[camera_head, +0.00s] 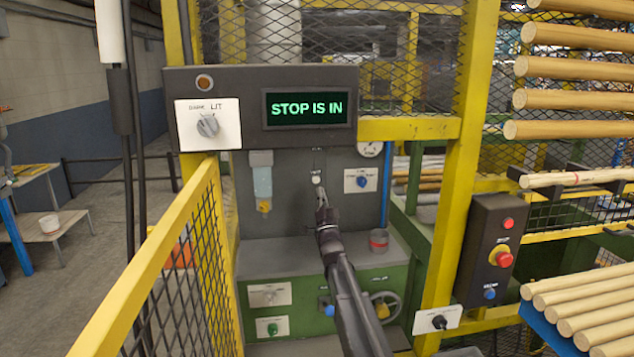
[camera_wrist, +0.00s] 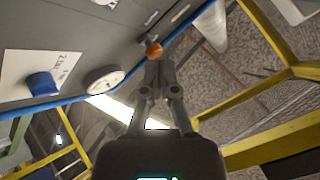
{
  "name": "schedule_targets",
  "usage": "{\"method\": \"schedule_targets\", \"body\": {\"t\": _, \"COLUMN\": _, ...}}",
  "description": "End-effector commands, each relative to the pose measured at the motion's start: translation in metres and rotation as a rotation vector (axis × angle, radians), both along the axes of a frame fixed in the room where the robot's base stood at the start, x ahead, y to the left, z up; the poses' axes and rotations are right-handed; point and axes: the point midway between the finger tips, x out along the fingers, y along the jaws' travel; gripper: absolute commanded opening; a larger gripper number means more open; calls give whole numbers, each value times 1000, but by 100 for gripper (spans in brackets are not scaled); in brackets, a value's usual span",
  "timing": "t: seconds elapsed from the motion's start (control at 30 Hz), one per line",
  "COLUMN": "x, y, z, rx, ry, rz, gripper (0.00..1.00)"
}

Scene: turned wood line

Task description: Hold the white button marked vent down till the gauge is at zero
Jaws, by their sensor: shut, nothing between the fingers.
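A small white button (camera_head: 316,179) sits on the grey back panel in the head view, just above the tip of my gripper (camera_head: 321,197). Its marking is too small to read. The gauge (camera_head: 370,149), a white dial, is up and to the right; it also shows in the wrist view (camera_wrist: 105,80). I cannot read its needle. My gripper is shut and empty, its fingertips together in the wrist view (camera_wrist: 155,68). A small orange part (camera_wrist: 154,50) shows just beyond the fingertips there. I cannot tell whether the fingertips touch the button.
A display (camera_head: 307,108) reads STOP IS IN. A blue knob (camera_head: 361,181) sits on a white plate right of the button. A yellow-framed mesh guard (camera_head: 150,262) stands left of my arm. A control box (camera_head: 490,250) with red buttons is right.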

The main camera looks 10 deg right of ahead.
Motion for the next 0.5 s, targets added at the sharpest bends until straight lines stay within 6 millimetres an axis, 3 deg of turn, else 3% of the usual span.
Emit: {"method": "schedule_targets", "body": {"t": 0.5, "x": 55, "y": -1, "z": 0, "rx": 0, "ry": 0, "rz": -2, "gripper": 0}}
